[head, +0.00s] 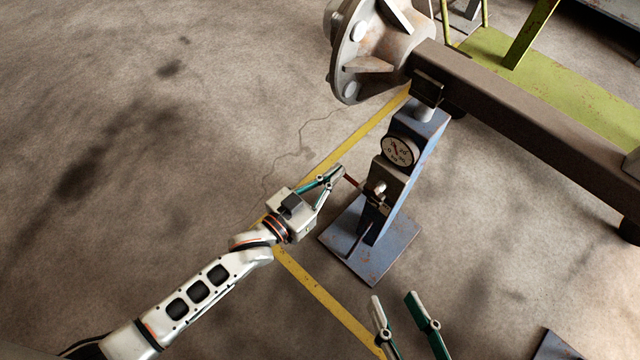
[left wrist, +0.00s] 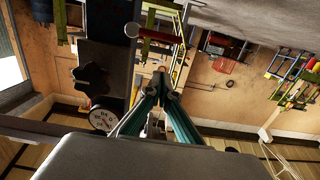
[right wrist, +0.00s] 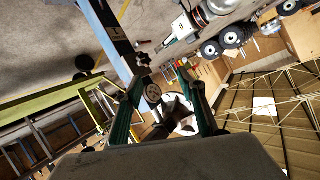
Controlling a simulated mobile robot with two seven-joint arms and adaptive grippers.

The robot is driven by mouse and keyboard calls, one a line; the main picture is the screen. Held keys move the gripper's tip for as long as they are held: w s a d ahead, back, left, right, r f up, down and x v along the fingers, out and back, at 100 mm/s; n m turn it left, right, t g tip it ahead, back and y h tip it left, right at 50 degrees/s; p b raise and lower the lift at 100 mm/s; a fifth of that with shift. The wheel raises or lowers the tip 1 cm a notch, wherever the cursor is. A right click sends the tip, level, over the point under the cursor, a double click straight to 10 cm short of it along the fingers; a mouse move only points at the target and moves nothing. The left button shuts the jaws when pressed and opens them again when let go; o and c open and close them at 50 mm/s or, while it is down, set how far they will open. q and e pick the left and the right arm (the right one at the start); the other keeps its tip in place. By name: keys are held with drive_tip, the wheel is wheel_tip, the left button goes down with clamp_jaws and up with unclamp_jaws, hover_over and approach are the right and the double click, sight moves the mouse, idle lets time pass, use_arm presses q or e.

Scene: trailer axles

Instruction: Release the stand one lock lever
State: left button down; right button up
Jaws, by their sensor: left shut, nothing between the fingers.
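The blue stand (head: 372,250) stands upright on its base plate under the axle, with a round dial (head: 397,151) on its front. The red lock lever (head: 352,181) sticks out to the left from the stand, below the dial. My left gripper (head: 338,174) is shut and empty, its tips close to the lever's outer end. In the left wrist view the lever's red grip (left wrist: 158,35) shows beyond the shut fingertips (left wrist: 161,92); whether they touch cannot be told. My right gripper (head: 396,296) is open and empty, low in front of the stand.
The brown axle beam (head: 530,120) rests across the stand's top, with a rusty hub (head: 368,55) at its left end. A green platform (head: 560,90) lies behind. Yellow floor lines (head: 325,295) run past the stand. Floor on the left is clear.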

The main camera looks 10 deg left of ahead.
sight(350, 180)
use_arm(q)
drive_tip(key=f, duration=0.1)
drive_tip(key=f+b, duration=0.1)
drive_tip(key=w+d+f+b, duration=0.1)
drive_tip(key=f, duration=0.1)
drive_tip(key=shift+w, duration=0.1)
use_arm(e)
drive_tip(key=a+m, duration=0.2)
drive_tip(key=m, duration=0.1)
drive_tip(key=shift+s+a+t, duration=0.3)
drive_tip(key=shift+s+a, duration=0.05)
drive_tip(key=shift+a, duration=0.05)
use_arm(q)
drive_tip(key=shift+a, duration=0.1)
use_arm(e)
drive_tip(key=shift+w, duration=0.1)
